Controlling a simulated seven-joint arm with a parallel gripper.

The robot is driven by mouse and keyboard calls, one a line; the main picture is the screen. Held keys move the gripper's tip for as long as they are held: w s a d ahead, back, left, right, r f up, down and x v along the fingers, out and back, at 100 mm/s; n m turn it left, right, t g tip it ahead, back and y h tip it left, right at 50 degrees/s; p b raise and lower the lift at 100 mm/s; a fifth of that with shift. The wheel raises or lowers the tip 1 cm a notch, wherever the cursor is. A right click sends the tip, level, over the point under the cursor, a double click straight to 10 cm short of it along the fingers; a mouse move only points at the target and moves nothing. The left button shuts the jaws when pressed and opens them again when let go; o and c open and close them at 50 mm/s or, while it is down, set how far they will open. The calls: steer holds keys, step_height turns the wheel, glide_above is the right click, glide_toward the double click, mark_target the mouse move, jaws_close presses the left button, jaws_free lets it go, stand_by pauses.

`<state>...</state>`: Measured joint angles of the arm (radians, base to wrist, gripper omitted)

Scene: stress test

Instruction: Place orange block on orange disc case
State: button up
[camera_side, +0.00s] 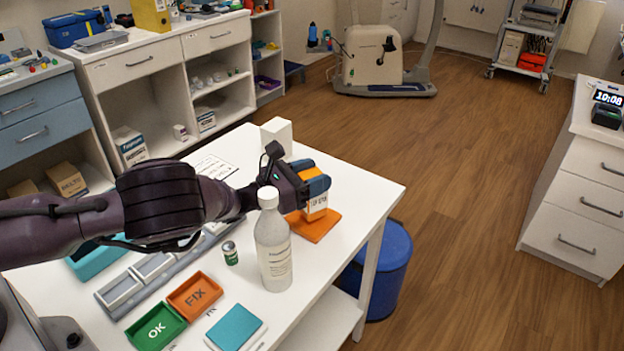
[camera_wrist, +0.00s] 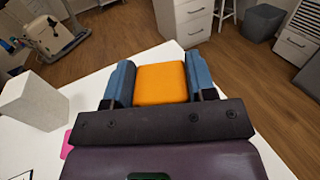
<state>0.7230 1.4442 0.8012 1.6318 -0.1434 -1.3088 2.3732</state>
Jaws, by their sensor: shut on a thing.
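My gripper (camera_side: 313,184) is shut on the orange block (camera_side: 317,203), at the right side of the white table. In the wrist view the orange block (camera_wrist: 162,84) sits between the two blue-grey fingers. A white label shows on the block's side in the side view. The flat orange disc case (camera_side: 316,226) lies on the table directly below the block. The block appears over the case; I cannot tell whether they touch. The case is hidden in the wrist view.
A white-capped bottle (camera_side: 273,240) stands close in front of my gripper. A white box (camera_side: 276,136) stands behind it. A small green can (camera_side: 230,253), a green OK tray (camera_side: 157,327) and an orange FIX tray (camera_side: 194,295) are nearer. A blue bin (camera_side: 380,270) stands beside the table.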

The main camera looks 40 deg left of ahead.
steer(key=shift+f, duration=0.5)
steer(key=shift+f, duration=0.15)
steer(key=o, duration=1)
